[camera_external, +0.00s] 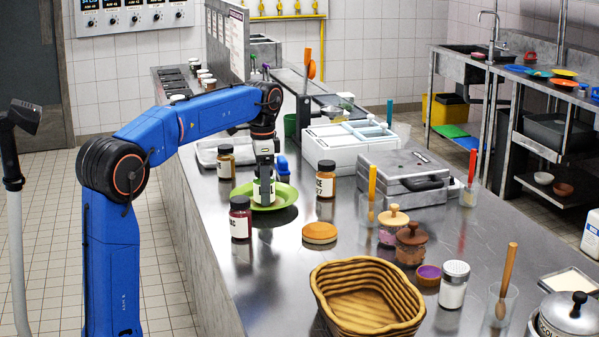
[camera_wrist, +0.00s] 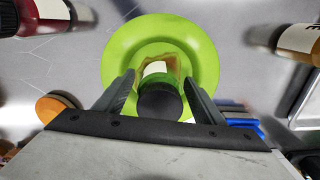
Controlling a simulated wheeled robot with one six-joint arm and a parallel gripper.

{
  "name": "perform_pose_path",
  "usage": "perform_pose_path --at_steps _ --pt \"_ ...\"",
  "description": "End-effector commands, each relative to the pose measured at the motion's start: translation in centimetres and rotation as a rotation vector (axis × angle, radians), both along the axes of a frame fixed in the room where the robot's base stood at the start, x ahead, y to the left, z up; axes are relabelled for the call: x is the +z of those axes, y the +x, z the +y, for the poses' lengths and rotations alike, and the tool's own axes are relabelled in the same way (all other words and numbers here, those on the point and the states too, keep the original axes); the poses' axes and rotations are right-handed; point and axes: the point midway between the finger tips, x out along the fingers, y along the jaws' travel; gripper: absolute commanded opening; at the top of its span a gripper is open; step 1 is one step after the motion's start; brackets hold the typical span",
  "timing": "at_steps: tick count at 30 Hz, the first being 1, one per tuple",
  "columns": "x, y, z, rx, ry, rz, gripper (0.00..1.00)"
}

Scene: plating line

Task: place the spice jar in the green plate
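The green plate (camera_external: 286,197) lies on the steel counter, and it fills the upper middle of the wrist view (camera_wrist: 118,48). A jar with a dark lid and white label, the spice jar (camera_external: 263,193), is upright over the plate. In the wrist view the spice jar (camera_wrist: 159,101) shows lid-first, with the plate behind it. My gripper (camera_external: 264,176) points down with its fingers on both sides of the jar; in the wrist view my gripper (camera_wrist: 160,88) appears shut on it. I cannot tell whether the jar's base touches the plate.
Labelled jars stand around the plate: a red one (camera_external: 240,218), one behind left (camera_external: 226,163) and one right (camera_external: 325,180). A blue object (camera_external: 282,168) is just behind the plate. A wooden lid (camera_external: 319,233) and wicker basket (camera_external: 368,297) lie in front; a white container (camera_external: 345,145) is behind right.

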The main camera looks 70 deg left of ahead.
Motion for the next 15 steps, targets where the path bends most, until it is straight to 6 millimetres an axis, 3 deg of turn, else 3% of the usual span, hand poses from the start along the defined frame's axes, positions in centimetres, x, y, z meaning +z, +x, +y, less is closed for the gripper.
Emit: perform_pose_path --at_steps 8,15 --pt "1.2 0.1 0.1 0.000 0.002 -0.002 0.63" --pt "5.5 0.1 0.1 0.000 0.002 -0.003 0.63"
